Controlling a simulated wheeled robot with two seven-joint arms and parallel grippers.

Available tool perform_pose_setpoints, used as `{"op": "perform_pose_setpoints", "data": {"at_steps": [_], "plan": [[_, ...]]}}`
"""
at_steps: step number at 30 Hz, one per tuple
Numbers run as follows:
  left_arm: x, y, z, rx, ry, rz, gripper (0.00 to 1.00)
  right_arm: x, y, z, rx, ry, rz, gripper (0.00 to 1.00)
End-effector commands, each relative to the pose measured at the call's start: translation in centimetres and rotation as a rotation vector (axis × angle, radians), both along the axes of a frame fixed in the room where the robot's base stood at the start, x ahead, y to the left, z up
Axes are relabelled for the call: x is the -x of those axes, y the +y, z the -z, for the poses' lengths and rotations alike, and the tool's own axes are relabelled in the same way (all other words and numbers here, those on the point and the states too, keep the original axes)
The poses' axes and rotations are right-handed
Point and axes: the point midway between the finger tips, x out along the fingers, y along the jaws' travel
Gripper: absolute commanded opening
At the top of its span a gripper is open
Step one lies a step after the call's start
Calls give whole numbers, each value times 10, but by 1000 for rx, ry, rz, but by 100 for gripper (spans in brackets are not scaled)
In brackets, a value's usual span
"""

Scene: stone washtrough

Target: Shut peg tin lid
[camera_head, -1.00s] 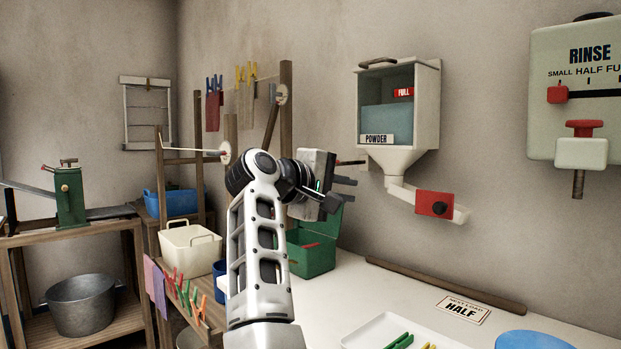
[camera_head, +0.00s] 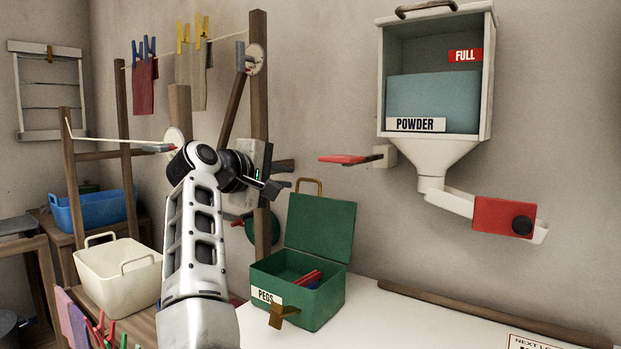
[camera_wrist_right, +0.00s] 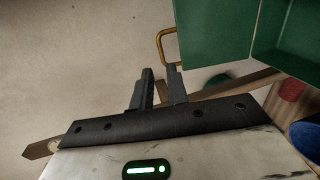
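The green peg tin (camera_head: 318,300), labelled PEGS, stands on the white counter with red and blue pegs inside. Its green lid (camera_head: 320,228) stands up open at the back, with a brass handle (camera_head: 309,186) on its top edge and a brass clasp (camera_head: 283,315) on the tin's front. My right gripper (camera_head: 282,178) is left of the lid's top, at about handle height. In the right wrist view the two fingers (camera_wrist_right: 160,72) are a little apart with nothing between them. The handle (camera_wrist_right: 164,46) is close beyond the fingertips, beside the lid (camera_wrist_right: 216,32). My left gripper is out of view.
A wooden rack (camera_head: 259,90) stands behind my right gripper. A powder dispenser (camera_head: 436,80) and a red paddle (camera_head: 350,159) are on the wall to the right. A cream basket (camera_head: 118,275) is at left.

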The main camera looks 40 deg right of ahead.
Motion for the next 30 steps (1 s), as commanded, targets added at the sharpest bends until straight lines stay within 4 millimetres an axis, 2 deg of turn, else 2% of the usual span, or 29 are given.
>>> {"op": "perform_pose_setpoints", "data": {"at_steps": [1, 9, 15, 21, 29, 30], "plan": [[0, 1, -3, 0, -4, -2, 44, -3, -13, 2, -1, 1, 5, 16], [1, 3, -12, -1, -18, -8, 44, -19, -68, 14, 1, 3, 4, 16], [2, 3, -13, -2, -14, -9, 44, -28, -97, 20, 2, 2, 3, 16], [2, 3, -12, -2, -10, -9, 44, -32, -108, 24, 0, 0, 1, 16], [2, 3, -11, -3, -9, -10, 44, -32, -109, 24, -1, 0, 1, 16], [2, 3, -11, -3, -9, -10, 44, -32, -109, 24, -1, 0, 1, 10]]}}
